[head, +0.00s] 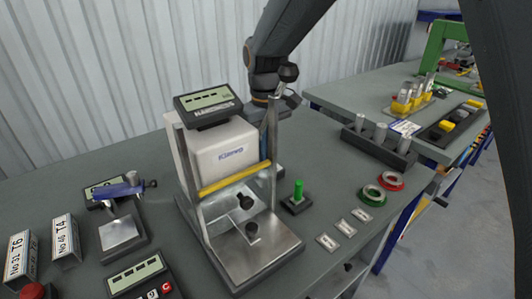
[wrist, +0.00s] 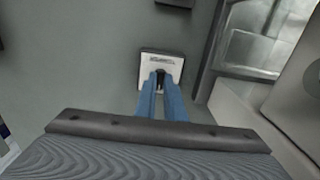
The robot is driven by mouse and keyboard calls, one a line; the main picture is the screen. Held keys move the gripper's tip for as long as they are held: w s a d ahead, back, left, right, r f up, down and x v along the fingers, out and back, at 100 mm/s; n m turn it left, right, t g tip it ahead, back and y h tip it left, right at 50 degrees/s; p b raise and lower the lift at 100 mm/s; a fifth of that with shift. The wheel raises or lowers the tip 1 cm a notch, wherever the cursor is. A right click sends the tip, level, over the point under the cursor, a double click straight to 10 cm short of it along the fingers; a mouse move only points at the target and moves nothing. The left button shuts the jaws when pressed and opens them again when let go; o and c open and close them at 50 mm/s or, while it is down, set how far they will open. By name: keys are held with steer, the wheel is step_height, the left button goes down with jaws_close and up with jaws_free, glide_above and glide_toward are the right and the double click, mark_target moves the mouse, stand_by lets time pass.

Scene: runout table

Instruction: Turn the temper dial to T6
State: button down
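In the wrist view, a small box with a white face (wrist: 160,66) and a dark knob (wrist: 160,76) lies ahead of my gripper; I take it to be the temper dial. My gripper's (wrist: 161,82) two blue fingers reach the face, one on each side of the knob, with a narrow gap between them. I cannot tell whether they press on the knob. The markings on the face are too small to read, so the setting is unclear. In the head view, the dial and my fingertips are hidden behind the white tester.
The white tester (head: 222,150) with metal posts and a yellow bar stands mid-table, close to my arm. A green-topped button (head: 298,190), red ring (head: 390,181) and green ring (head: 373,195) lie to its right. T6 (head: 20,257) and T4 (head: 65,240) blocks stand at left.

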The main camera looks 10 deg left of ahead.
steer(key=shift+m, duration=0.3)
steer(key=m+p, duration=0.2)
steer(key=m, duration=0.1)
steer(key=shift+r+p, duration=0.15)
steer(key=shift+p, duration=0.25)
steer(key=m+p, duration=0.2)
steer(key=m, duration=0.3)
steer(key=shift+m, duration=0.3)
steer(key=c, duration=1.8)
jaws_free()
steer(key=shift+c, duration=0.2)
steer(key=shift+r+b, duration=0.75)
steer(key=shift+r, duration=3.05)
